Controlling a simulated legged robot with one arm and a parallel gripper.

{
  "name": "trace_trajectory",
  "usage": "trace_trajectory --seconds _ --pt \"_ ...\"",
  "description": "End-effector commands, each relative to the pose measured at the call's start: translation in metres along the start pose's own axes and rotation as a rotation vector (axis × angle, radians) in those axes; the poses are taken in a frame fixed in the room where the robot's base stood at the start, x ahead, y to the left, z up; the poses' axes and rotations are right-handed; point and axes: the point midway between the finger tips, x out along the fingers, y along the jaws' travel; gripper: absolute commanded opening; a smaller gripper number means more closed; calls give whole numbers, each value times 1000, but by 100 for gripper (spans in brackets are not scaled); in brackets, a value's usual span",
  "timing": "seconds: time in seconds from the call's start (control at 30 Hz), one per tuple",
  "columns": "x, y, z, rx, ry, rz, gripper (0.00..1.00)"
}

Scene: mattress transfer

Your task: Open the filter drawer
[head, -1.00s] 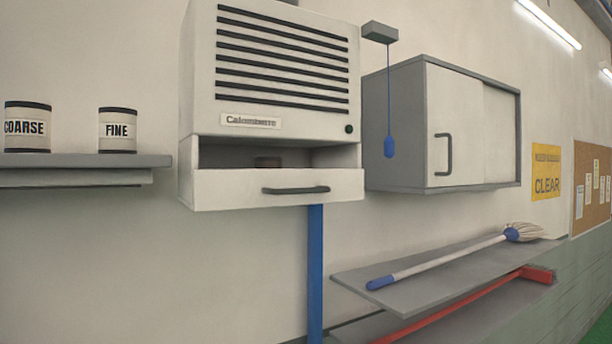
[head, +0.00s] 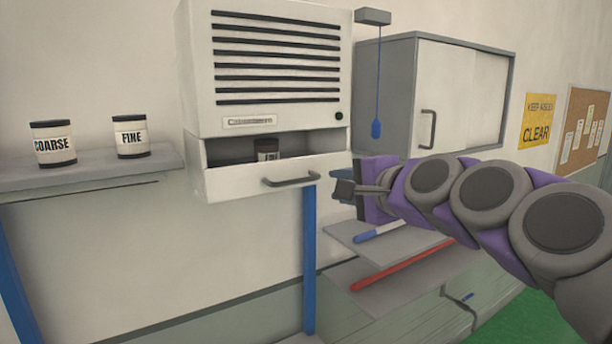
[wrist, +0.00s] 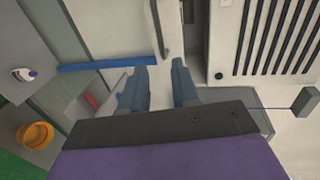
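The filter drawer (head: 232,183) is at the bottom of a white slatted unit (head: 275,110). Its dark bar handle (head: 291,181) is on the right part of its front. Above the front an opening shows a dark-labelled canister (head: 267,150) inside; how far the drawer stands out I cannot tell. My gripper (head: 345,190) is just right of the handle in the head view, apart from it. In the wrist view my gripper (wrist: 158,82) has its two fingers spread with nothing between them. The handle (wrist: 160,28) lies beyond the fingertips.
COARSE (head: 53,143) and FINE (head: 130,136) canisters stand on a left shelf (head: 100,173). A blue post (head: 309,260) runs below the unit. A blue pull cord (head: 377,80) hangs right, before a grey cabinet (head: 450,95).

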Motion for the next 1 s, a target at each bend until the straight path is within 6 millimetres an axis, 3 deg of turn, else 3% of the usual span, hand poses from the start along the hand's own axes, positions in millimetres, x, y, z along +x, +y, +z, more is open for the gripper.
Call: trace_trajectory --seconds 0.7,1.0 --pt "125 2 0 -1 -4 5 30" --pt "153 1 0 -3 -2 2 30"
